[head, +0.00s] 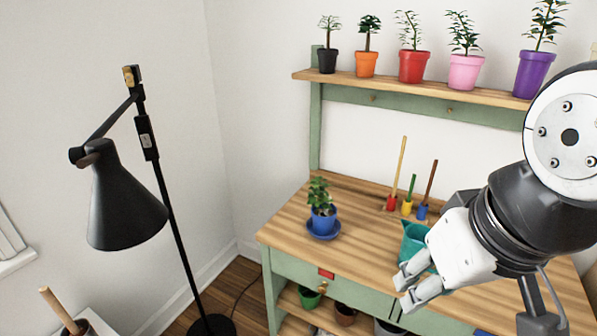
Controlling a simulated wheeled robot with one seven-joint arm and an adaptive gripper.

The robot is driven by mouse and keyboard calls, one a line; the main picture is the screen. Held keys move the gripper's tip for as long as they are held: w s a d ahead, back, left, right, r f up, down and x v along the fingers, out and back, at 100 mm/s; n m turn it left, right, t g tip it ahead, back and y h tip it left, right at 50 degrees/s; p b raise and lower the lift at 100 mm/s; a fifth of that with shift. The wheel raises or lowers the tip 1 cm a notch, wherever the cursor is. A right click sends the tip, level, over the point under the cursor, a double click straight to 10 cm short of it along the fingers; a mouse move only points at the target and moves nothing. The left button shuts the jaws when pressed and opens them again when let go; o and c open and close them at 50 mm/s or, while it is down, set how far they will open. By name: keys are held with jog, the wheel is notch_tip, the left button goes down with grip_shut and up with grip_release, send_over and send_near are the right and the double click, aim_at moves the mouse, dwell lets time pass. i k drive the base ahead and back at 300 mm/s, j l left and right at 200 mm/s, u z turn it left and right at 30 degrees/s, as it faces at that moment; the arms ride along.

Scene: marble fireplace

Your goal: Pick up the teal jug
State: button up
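The teal jug (412,240) stands on the wooden top of the green bench, right of the middle in the head view. My gripper (405,289) is in front of it, and its white body hides the jug's right and lower parts. The two grey fingers point to the left and show a gap between their tips. Nothing shows between them. The fingers overlap the jug's lower edge in the picture, and I cannot tell whether they touch it.
A blue potted plant on a saucer (323,237) stands left of the jug. Several small tools with colored heads (407,207) stand behind it. A shelf (420,86) holds several potted plants above. A black floor lamp (122,205) stands at left. The bench top (285,222) is clear at its left end.

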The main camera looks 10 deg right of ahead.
aim_at(414, 234)
jog(key=z, duration=0.55)
jog(key=u, duration=0.7)
jog(key=l+u, duration=0.25)
jog(key=u, duration=0.15)
jog(key=k+l+u, duration=0.1)
jog(key=l+u, duration=0.25)
jog(key=k+l+u, duration=0.1)
jog(key=u, duration=0.3)
jog(key=k+l+u, duration=0.1)
jog(key=u, duration=0.3)
jog(key=k+l+u, duration=0.3)
jog(key=k+l, duration=0.55)
jog(key=k, duration=0.1)
